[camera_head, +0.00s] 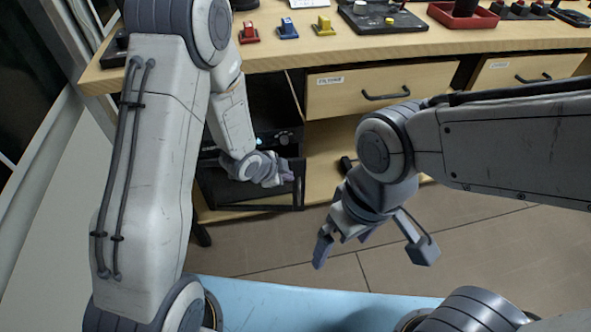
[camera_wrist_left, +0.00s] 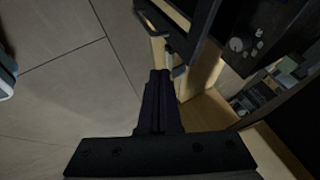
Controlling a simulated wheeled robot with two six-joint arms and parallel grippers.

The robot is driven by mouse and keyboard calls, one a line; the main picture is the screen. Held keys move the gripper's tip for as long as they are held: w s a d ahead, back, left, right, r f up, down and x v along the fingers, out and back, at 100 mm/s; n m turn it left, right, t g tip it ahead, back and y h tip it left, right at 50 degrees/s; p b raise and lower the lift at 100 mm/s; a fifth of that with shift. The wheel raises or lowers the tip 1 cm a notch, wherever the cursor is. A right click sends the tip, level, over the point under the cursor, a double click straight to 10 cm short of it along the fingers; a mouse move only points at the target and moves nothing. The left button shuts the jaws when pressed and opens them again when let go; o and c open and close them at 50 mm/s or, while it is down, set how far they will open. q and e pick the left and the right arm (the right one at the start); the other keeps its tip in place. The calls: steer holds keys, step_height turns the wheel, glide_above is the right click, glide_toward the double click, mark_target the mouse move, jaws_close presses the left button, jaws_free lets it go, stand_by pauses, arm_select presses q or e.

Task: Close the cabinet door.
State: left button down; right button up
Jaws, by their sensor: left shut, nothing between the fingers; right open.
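The cabinet door (camera_head: 245,198) is a dark panel with a black frame, under the left part of the wooden desk. It appears to stand open, with a dark interior behind it. My left gripper (camera_head: 288,177) is shut and empty, in front of the door's right part. In the left wrist view, my shut fingers (camera_wrist_left: 160,76) point toward the black door frame (camera_wrist_left: 203,32) and a small handle-like part. Whether they touch it I cannot tell. My right gripper (camera_head: 372,250) is open and empty, above the floor to the right of the door.
The desk (camera_head: 350,58) carries red, blue and yellow switches and black devices along its top. Two closed drawers (camera_head: 340,95) with black handles sit right of the cabinet. The wrist view shows equipment inside the cabinet (camera_wrist_left: 265,90). The tiled floor (camera_head: 300,245) in front is clear.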

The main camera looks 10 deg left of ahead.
mark_target(302, 170)
arm_select(q)
steer(key=w+f, duration=0.1)
steer(key=w, duration=0.1)
steer(key=w+d+f+b, duration=0.1)
steer(key=w+f, duration=0.3)
steer(key=shift+w+d+f, duration=0.1)
steer(key=shift+w+d, duration=0.1)
steer(key=shift+d, duration=0.2)
steer(key=shift+w, duration=0.45)
arm_select(e)
steer(key=shift+f, duration=0.9)
arm_select(q)
steer(key=shift+a, duration=0.1)
